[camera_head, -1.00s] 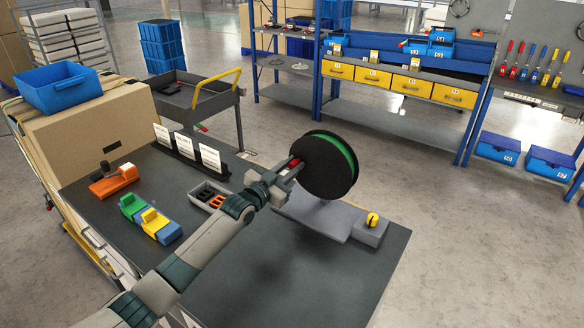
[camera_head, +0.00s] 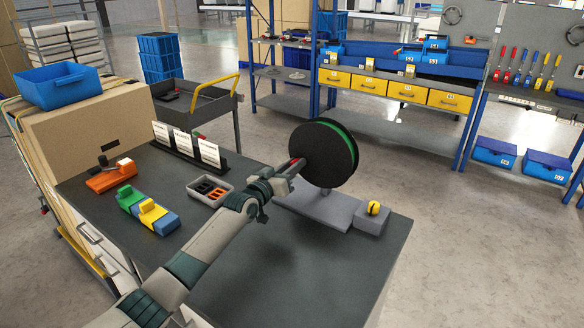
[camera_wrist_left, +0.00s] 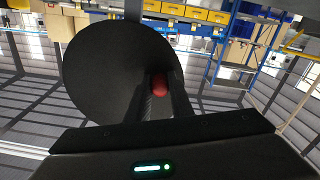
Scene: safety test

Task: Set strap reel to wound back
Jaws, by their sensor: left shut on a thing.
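The strap reel (camera_head: 333,150) is a black disc with a green band on its rim, standing upright above a grey base plate (camera_head: 310,208). My left gripper (camera_head: 295,164) is at the near face of the reel, shut on a red knob. In the left wrist view the reel's black face (camera_wrist_left: 105,70) fills the left and middle, and the red knob (camera_wrist_left: 159,84) sits between the fingers of my left gripper (camera_wrist_left: 165,95). The fingers partly hide the knob in the head view. My right gripper is not in view.
A grey block with a yellow button (camera_head: 374,208) stands right of the base plate. Left of my arm are a small tray (camera_head: 193,195), white cards (camera_head: 186,145), and orange, green, yellow and blue tools. The dark tabletop's front right (camera_head: 330,275) is clear.

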